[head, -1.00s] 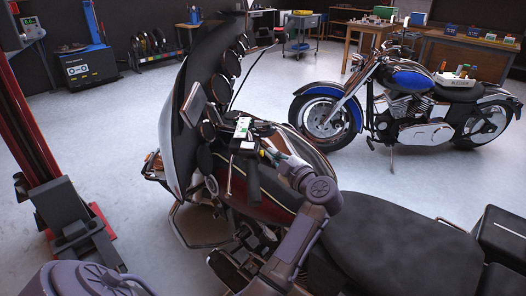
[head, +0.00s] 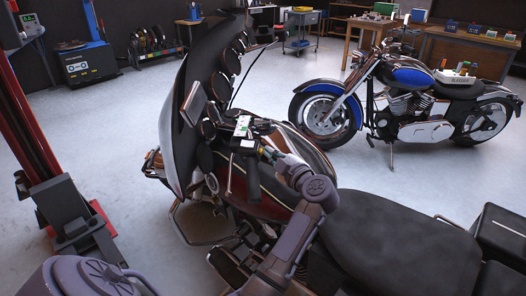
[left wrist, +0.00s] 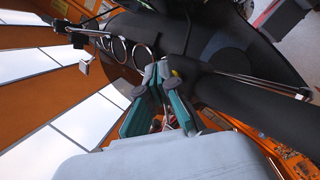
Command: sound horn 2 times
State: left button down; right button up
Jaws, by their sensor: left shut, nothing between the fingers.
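A large black and dark red motorcycle (head: 265,195) stands close in front of me in the head view, with a tall fairing at its left. A small pale switch box (head: 242,127) sits on the handlebar by the black grip. I cannot make out which of its buttons is the horn.
A blue motorcycle (head: 408,78) stands behind at the right. A red lift post (head: 35,130) is at the left. Workbenches (head: 465,50) and a blue cart (head: 300,32) line the back. Grey floor between them is open.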

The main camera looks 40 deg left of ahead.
pick_arm(q)
jog(key=shift+s+a, duration=0.15)
jog(key=shift+a, duration=0.05)
jog(key=shift+d, duration=0.15)
dwell(0.6)
jog(key=shift+w+d+r+p, duration=0.1)
jog(key=shift+w+d+p, duration=0.3)
jog(key=shift+d, duration=0.3)
jog(key=d, duration=0.1)
jog(key=w+d, duration=0.1)
jog(key=d, duration=0.1)
jog(key=w+d, duration=0.1)
jog(key=shift+w+d+r, duration=0.1)
jog(key=shift+d+r, duration=0.15)
jog(key=shift+r, duration=0.05)
dwell(0.6)
